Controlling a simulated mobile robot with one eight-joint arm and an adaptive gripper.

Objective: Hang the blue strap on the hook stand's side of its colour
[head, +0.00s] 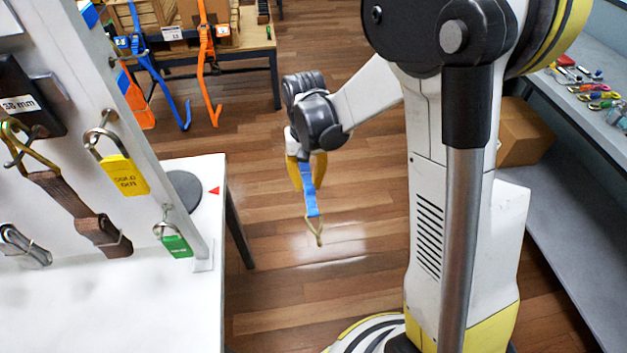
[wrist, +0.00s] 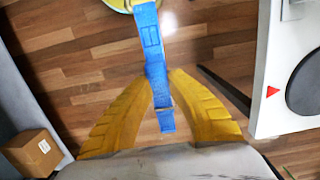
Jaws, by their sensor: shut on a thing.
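My gripper (head: 302,165) is over the open floor in the middle of the head view, shut on the blue strap (head: 309,188). The strap hangs down from it and ends in a brass-coloured metal hook (head: 316,230). In the wrist view the blue strap (wrist: 150,40) runs between the yellow fingers of my gripper (wrist: 161,82), with a short end below them. No hook stand shows clearly. A dark round disc (head: 184,188) lies on the white table, partly hidden by the upright board. An orange piece (head: 138,103), partly hidden, shows past the board's edge.
The white table (head: 175,315) carries the board (head: 92,70) with a brown strap (head: 80,213) and padlocks. A red triangle (head: 214,190) marks its edge by the disc. Blue and orange straps hang at a back table. A grey shelf (head: 585,210) and carton (head: 525,130) stand right.

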